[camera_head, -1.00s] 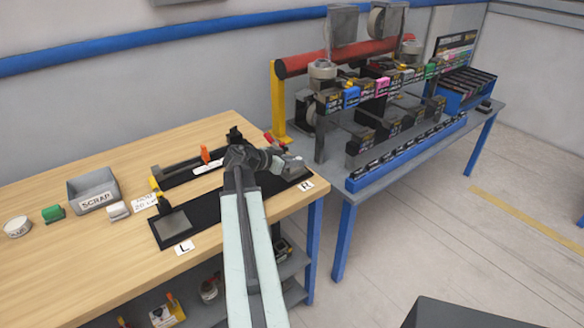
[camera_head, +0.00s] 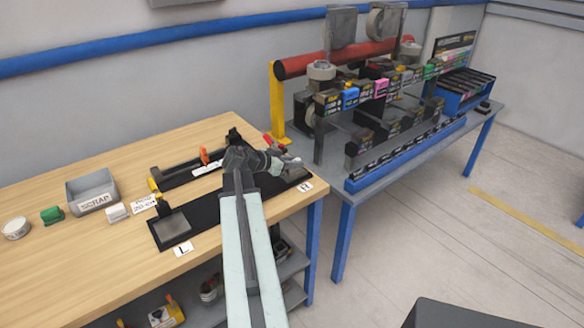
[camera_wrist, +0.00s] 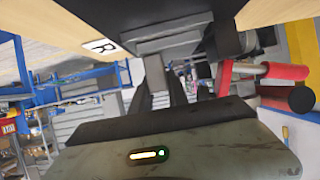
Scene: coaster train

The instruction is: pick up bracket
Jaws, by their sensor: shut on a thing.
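My gripper (camera_head: 284,162) is over the right end of the black mat (camera_head: 212,210), by the R label (camera_head: 306,187). In the wrist view, its two dark fingers (camera_wrist: 158,84) are shut on a grey metal piece, which I take as the bracket (camera_wrist: 168,42). Its flat stepped faces show against the dark mat. I cannot tell whether it still touches the mat. In the head view the gripper mostly hides it. A similar grey plate (camera_head: 174,226) lies at the mat's left end, near the L label (camera_head: 184,248).
A grey scrap bin (camera_head: 92,192), a green item (camera_head: 51,214) and a white round item (camera_head: 16,228) stand on the wooden table's left. A dark bar fixture with an orange handle (camera_head: 204,156) lies behind the mat. A shelved rack with a red roll (camera_head: 335,58) stands right.

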